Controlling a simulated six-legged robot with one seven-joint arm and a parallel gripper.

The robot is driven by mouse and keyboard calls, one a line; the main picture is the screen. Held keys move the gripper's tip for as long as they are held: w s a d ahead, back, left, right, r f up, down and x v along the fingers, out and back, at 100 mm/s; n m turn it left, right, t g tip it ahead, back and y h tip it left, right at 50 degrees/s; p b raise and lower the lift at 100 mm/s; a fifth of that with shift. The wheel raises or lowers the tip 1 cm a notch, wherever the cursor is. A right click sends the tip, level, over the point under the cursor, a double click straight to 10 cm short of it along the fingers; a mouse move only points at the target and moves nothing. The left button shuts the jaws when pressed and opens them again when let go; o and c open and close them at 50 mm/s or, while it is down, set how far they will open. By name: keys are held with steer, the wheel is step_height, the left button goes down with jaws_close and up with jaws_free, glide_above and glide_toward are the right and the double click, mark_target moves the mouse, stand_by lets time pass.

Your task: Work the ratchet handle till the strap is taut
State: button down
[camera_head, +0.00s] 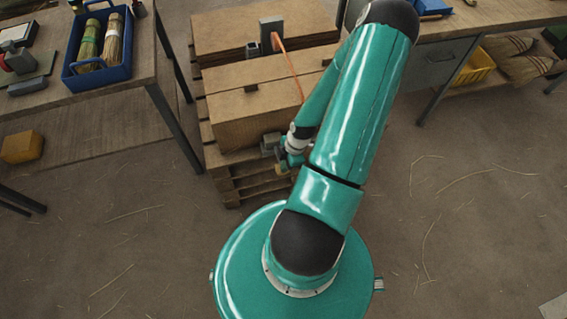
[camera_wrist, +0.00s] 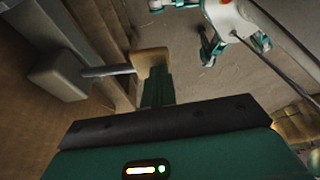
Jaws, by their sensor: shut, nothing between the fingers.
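The ratchet (camera_head: 269,143) is a grey block at the front face of the near carton in the head view. In the wrist view its grey body (camera_wrist: 62,76) is at the left, with a grey rod ending in a tan handle knob (camera_wrist: 150,59). My gripper (camera_wrist: 157,90) is shut and empty, with its green finger right at the knob; whether they touch I cannot tell. In the head view my gripper (camera_head: 289,162) is small and partly hidden by my arm. The orange strap (camera_head: 289,68) runs over the cartons; its near end is hidden behind my arm.
Brown cartons (camera_head: 245,88) are stacked on a wooden pallet (camera_head: 232,188). A bench with a blue tray of brooms (camera_head: 98,42) stands left. Another bench with a yellow bin (camera_head: 474,67) stands right. The floor around me is open, with scattered straw.

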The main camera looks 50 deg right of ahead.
mark_target(285, 173)
steer(key=shift+s+a+f, duration=0.15)
steer(key=shift+s+f, duration=0.05)
steer(key=shift+f, duration=0.6)
steer(key=shift+s+a+f, duration=0.1)
steer(key=shift+s+f, duration=0.1)
steer(key=shift+f, duration=0.55)
steer(key=shift+s+a+f, duration=0.1)
steer(key=shift+a+f, duration=0.05)
